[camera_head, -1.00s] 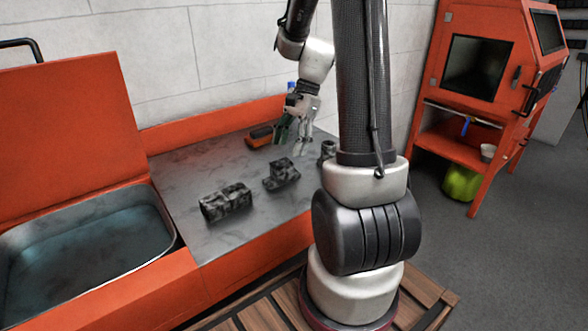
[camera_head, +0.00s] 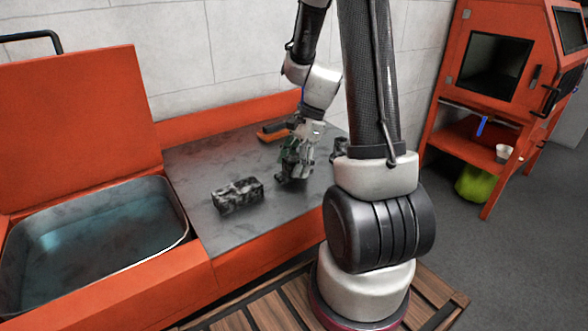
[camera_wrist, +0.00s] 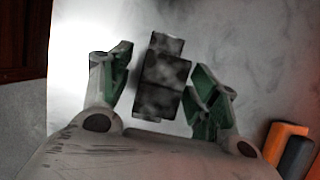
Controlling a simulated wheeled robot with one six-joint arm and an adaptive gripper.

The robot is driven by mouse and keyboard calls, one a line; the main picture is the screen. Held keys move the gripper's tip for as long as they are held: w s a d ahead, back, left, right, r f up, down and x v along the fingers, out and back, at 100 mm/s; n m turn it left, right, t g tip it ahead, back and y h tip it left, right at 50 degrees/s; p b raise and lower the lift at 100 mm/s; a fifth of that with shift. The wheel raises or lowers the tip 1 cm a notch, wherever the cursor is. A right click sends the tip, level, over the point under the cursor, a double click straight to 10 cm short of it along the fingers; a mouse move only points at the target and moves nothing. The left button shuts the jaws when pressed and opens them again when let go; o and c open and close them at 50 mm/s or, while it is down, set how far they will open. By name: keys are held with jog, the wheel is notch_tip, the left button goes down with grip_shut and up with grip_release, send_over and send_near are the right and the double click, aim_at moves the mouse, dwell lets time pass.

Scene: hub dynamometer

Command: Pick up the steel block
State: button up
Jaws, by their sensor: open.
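My gripper (camera_head: 294,165) is open and low over the worktop, at a dark mottled stepped metal piece that it mostly hides in the head view. In the wrist view the stepped piece (camera_wrist: 163,78) lies between the two open green-padded fingers (camera_wrist: 160,85), with gaps on both sides. A rectangular dark mottled block (camera_head: 238,195) lies to the left of my gripper, on the grey worktop (camera_head: 195,165). I cannot tell for sure which of the two is the steel block.
Another dark part (camera_head: 341,148) stands to the right, partly behind my arm. An orange and black object (camera_head: 272,133) lies behind my gripper. A basin of liquid (camera_head: 95,240) is at the left. An orange cabinet (camera_head: 475,95) stands at the right.

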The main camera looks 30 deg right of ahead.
aim_at(294, 158)
grip_shut()
jog(key=shift+r, duration=0.1)
notch_tip(294, 158, up, 10)
jog(key=shift+f, duration=0.1)
dwell(0.4)
